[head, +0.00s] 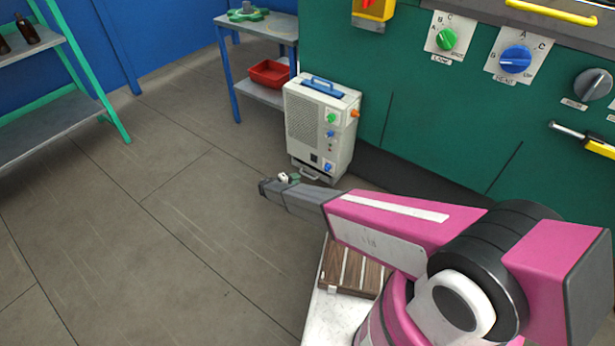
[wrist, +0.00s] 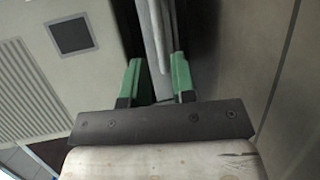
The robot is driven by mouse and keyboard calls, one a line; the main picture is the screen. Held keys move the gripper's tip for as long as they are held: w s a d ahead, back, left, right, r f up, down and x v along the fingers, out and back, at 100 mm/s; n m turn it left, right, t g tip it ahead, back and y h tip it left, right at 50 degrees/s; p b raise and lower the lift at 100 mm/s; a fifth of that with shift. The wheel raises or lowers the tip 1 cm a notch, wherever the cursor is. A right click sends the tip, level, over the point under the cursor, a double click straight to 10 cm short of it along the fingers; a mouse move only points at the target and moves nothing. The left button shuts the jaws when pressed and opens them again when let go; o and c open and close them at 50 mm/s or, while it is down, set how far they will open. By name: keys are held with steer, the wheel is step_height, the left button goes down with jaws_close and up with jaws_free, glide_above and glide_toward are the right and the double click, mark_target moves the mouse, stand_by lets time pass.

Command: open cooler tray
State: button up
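The cooler (head: 318,125) is a beige upright box with a blue top handle, a slotted grille and small green, red and blue knobs. It stands on the floor against the green counter. Its tray has a light grey handle (head: 310,174) low at the front. In the wrist view a pale grey bar (wrist: 153,30), apparently this handle, runs between my fingers. My gripper (head: 284,177) is low in front of the cooler. In the wrist view my gripper (wrist: 156,78) has its green-tipped fingers apart, one on each side of the bar, with gaps showing.
A small blue-legged table (head: 262,30) with a red bin (head: 270,73) on its lower shelf stands behind the cooler. A green-framed shelf (head: 50,125) is at the left. The floor in front is clear.

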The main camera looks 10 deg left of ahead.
mark_target(307, 175)
steer(key=x, duration=0.7)
steer(key=shift+w+d, duration=0.1)
steer(key=shift+d, duration=0.05)
